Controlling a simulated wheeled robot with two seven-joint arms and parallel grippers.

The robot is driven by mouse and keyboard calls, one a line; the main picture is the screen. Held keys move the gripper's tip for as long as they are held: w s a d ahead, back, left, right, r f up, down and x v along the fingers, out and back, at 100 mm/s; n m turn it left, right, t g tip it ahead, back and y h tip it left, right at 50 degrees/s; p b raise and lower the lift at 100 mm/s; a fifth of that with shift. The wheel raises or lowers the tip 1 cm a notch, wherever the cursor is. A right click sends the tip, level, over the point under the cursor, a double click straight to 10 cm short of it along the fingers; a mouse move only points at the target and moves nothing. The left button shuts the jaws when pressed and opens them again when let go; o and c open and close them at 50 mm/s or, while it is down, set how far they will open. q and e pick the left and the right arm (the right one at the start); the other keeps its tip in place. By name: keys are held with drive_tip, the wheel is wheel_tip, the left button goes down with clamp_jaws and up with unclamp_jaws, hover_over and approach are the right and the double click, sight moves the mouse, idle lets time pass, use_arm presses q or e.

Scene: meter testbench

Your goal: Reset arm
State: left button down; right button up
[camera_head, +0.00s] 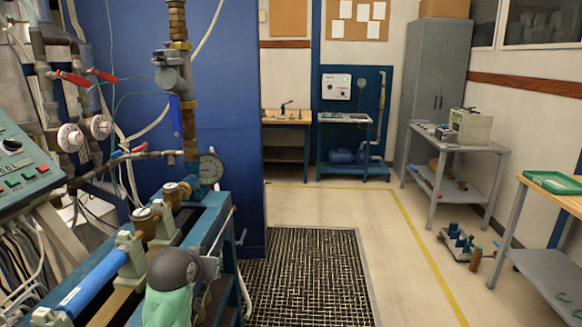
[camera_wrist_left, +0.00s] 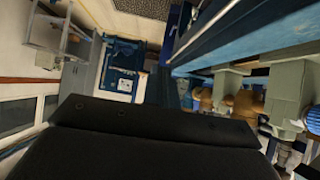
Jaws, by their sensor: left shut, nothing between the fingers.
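In the left wrist view the dark body of my left gripper (camera_wrist_left: 155,120) fills the lower part of the picture. It is shut and empty, and separate fingertips cannot be made out. No arm can be made out for certain in the head view. My right gripper is not in view.
The test bench stands at left with a blue pipe (camera_head: 95,285), a pressure gauge (camera_head: 211,167) and a dark rounded cap on a green body (camera_head: 172,285). A control panel (camera_head: 22,165) is at far left. Tables stand at right. The middle floor (camera_head: 340,210) is clear.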

use_arm(q)
drive_tip(key=s+d+f+g, duration=0.2)
drive_tip(key=s+f+g, duration=0.1)
drive_tip(key=s+f, duration=0.7)
drive_tip(key=s+d+f+m+g+p, duration=0.1)
drive_tip(key=s+d+f+g, duration=0.1)
drive_tip(key=s+f, duration=0.9)
drive_tip(key=s+d+f+g, duration=0.3)
drive_tip(key=s+f, duration=0.7)
drive_tip(key=s, duration=0.9)
drive_tip(key=shift+s+f+g+h+p, duration=0.2)
drive_tip(key=shift+g+h+p, duration=0.1)
drive_tip(key=shift+p, duration=0.1)
drive_tip(key=c, duration=2.2)
unclamp_jaws()
